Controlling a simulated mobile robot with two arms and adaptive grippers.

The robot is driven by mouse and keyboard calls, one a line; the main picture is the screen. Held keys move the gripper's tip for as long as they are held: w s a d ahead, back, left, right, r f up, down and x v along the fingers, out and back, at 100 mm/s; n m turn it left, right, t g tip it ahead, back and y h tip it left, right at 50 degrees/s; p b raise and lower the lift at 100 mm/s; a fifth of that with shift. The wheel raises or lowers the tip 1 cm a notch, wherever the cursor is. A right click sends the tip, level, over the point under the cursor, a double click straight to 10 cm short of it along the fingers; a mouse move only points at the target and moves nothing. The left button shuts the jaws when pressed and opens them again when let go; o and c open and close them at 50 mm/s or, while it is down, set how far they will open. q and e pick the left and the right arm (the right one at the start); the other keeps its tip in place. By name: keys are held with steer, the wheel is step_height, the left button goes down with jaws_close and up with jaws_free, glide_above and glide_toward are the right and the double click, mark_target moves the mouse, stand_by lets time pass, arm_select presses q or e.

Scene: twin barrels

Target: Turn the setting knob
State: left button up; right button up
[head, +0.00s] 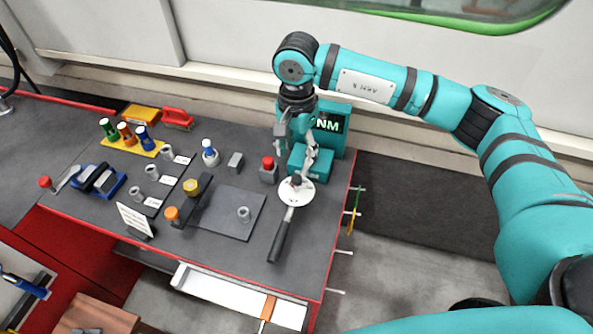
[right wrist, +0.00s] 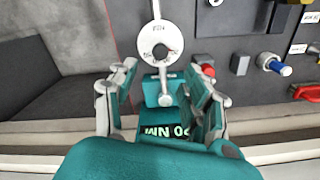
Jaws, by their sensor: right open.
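A wrench with a black handle and a round white dial (head: 290,198) lies on the bench in front of a teal tester with an NM display (head: 329,123). My right gripper (head: 298,148) is open and empty, pointing down above the tester's lower block. In the right wrist view its fingers (right wrist: 160,80) stand either side of this block, with the knob beyond, between the tips. My left gripper is out of view.
A red-topped button (head: 268,166) stands left of the dial, close to my gripper. A grey mat (head: 225,212), several small knobs, colored-handled tools and a red clamp (head: 177,118) lie further left. Hooks stick out from the bench's right edge. The floor to the right is clear.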

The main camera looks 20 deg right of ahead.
mark_target(296, 177)
step_height(296, 177, down, 5)
steer(key=shift+f+p, duration=0.2)
steer(key=shift+p, duration=0.3)
step_height(296, 177, down, 2)
steer(key=shift+f, duration=0.75)
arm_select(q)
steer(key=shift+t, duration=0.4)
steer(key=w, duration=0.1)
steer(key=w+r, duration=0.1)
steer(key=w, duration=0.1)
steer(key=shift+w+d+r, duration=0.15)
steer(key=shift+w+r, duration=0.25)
arm_select(e)
jaws_close()
